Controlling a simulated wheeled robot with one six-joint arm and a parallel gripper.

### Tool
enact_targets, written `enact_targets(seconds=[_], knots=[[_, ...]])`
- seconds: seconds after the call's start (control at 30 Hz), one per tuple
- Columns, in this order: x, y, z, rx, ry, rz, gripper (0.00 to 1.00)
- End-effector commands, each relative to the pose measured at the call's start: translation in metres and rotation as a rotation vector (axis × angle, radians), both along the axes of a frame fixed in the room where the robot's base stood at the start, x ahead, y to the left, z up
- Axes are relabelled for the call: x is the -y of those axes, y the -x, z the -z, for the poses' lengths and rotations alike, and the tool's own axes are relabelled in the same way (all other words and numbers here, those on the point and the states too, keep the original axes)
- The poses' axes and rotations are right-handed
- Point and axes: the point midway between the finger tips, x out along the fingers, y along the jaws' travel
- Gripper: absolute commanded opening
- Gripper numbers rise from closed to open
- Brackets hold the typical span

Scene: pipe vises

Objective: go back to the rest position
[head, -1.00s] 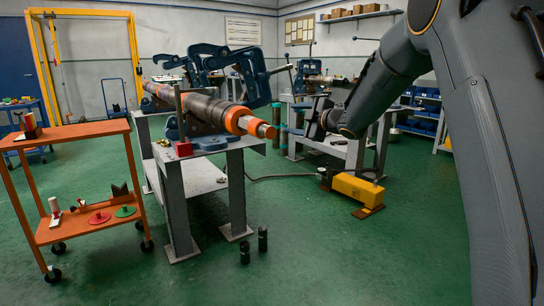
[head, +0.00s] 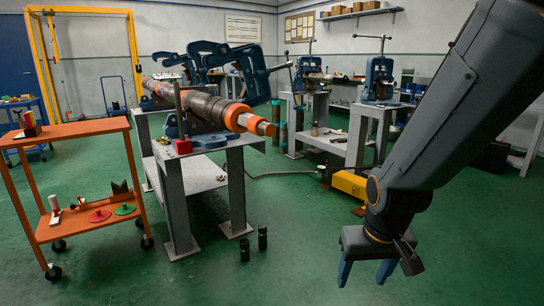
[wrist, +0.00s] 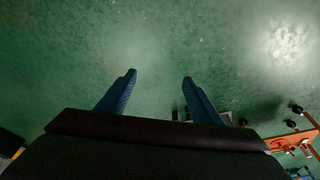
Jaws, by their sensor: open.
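My gripper (head: 366,275) hangs at the lower right in the head view, pointing down over the green floor. Its two blue fingers are apart with nothing between them. In the wrist view my gripper (wrist: 160,82) also shows open, with only green floor between and beyond the fingers. It is apart from the bench and the vises.
A grey bench (head: 237,185) carries a pipe (head: 215,108) with an orange collar in open blue vises. An orange cart (head: 75,130) stands at left. Two dark cylinders (head: 262,238) stand on the floor. A yellow block (head: 349,184) lies behind my arm. Open floor lies in front.

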Motion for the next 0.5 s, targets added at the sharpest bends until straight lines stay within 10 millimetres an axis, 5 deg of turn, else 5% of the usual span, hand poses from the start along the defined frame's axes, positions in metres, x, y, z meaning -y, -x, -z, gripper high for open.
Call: enact_targets(seconds=[0.03, 0.5], knots=[[-0.002, 0.016, 0.004, -0.031, -0.014, 0.024, 0.59], [-0.097, 0.062, -0.021, -0.136, -0.017, -0.227, 0.59]])
